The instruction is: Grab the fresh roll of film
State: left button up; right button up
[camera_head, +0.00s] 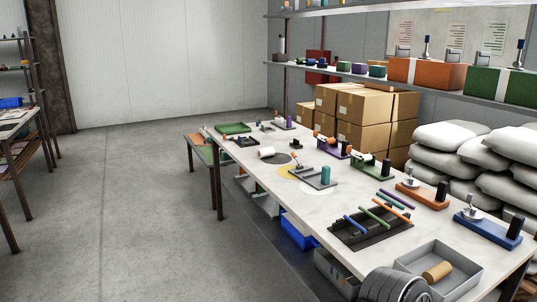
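Two roll-shaped things show on the long white table (330,205). A cream-white roll (266,152) lies on its side near the far left end, beside a dark round mat (277,159). A tan roll (437,271) lies on its side in a grey open tray (467,255) at the near right end. I cannot tell from their looks which one is the fresh film. Neither gripper shows in the head view, and nothing is seen holding either roll.
A black tray (368,232) with coloured rods lies mid-table, left of the grey tray. Coloured stands, among them a blue one (487,228), line the table's right side. Stacked boxes (365,110) and white sacks (460,150) stand behind. The floor (115,200) at left is clear.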

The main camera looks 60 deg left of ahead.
aim_at(263, 153)
jog(key=i, duration=0.45)
jog(key=u, duration=2.35)
